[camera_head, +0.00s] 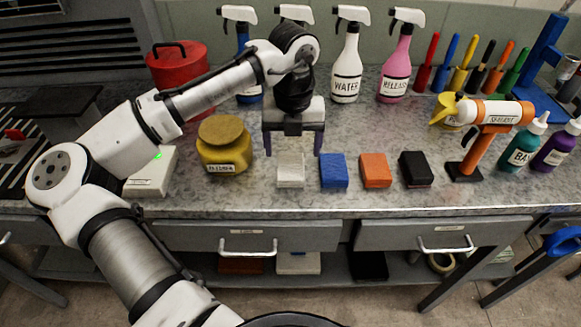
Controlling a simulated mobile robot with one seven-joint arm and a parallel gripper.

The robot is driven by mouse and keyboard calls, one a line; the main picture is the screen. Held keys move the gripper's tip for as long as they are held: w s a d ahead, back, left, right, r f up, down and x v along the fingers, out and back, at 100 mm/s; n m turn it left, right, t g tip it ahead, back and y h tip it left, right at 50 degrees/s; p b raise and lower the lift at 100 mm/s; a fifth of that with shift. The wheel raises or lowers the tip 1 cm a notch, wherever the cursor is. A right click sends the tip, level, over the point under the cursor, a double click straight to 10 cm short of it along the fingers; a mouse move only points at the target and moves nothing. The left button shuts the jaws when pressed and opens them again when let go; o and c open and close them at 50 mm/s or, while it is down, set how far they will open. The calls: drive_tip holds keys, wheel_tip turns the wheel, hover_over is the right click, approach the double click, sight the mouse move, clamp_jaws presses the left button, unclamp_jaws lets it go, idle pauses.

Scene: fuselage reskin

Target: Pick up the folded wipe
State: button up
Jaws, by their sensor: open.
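My gripper (292,145) points down over the workbench and is open, its two fingers spread apart. A small pale grey-white folded pad (290,175), which looks like the folded wipe, lies on the bench just below and in front of the fingers. Its far edge is close to the gripper, and I cannot tell the height of the fingertips above it. Nothing is seen between the fingers.
A blue block (333,172), an orange block (375,170) and a black block (415,169) lie in a row to the right. A yellow jar (224,150) stands left. Spray bottles, including a white one (347,75), stand behind. The bench's front strip (300,201) is clear.

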sight(290, 166)
drive_tip(key=shift+s+a+f+p, duration=0.15)
drive_tip(key=shift+f+p, duration=0.2)
drive_tip(key=shift+f, duration=1)
drive_tip(key=shift+w+a+f+p, duration=0.1)
drive_tip(key=shift+f+p, duration=0.25)
drive_tip(key=shift+f, duration=1)
drive_tip(key=shift+c, duration=0.3)
drive_tip(key=c, duration=1)
drive_tip(key=shift+r, duration=0.15)
wheel_tip(290, 166, up, 20)
drive_tip(key=b, duration=0.1)
drive_tip(key=shift+b, duration=0.35)
